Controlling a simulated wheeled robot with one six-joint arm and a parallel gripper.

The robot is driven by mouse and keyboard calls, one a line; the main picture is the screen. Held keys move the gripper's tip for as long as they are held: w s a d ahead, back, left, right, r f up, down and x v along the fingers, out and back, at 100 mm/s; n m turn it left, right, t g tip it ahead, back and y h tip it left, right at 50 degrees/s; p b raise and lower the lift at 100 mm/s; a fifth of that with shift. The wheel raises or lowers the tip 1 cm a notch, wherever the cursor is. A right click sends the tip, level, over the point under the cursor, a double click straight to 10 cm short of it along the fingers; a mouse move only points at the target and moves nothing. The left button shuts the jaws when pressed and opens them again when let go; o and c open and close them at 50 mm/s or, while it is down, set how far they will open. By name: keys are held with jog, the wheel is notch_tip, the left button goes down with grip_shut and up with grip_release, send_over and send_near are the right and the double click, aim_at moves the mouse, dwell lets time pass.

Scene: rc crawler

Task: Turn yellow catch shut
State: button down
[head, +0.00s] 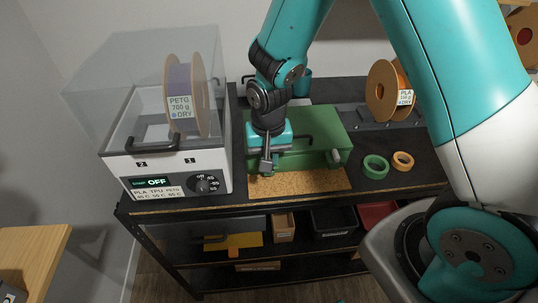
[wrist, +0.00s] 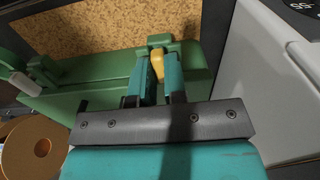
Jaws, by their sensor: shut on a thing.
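The yellow catch (wrist: 157,64) is on the front of the green case, between my fingertips in the wrist view. My gripper (wrist: 158,63) is shut on it, with a teal finger at each side. In the head view my gripper (head: 266,164) points down at the front left of the green case (head: 312,128), and hides the yellow catch there. The case also shows in the wrist view (wrist: 100,80). Its lid looks down, with a dark handle on top. A pale grey catch (head: 335,157) is at the case's front right; it also shows in the wrist view (wrist: 26,84).
A cork mat (head: 310,182) lies in front of the case. The filament dryer (head: 210,160) stands close on the left, its clear lid raised. A green tape roll (head: 375,167) and an orange one (head: 403,160) lie to the right. A spool (head: 381,90) stands behind them.

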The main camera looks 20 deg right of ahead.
jog(key=shift+n, duration=1.4)
jog(key=c, duration=1.2)
grip_release()
jog(key=shift+o, duration=0.2)
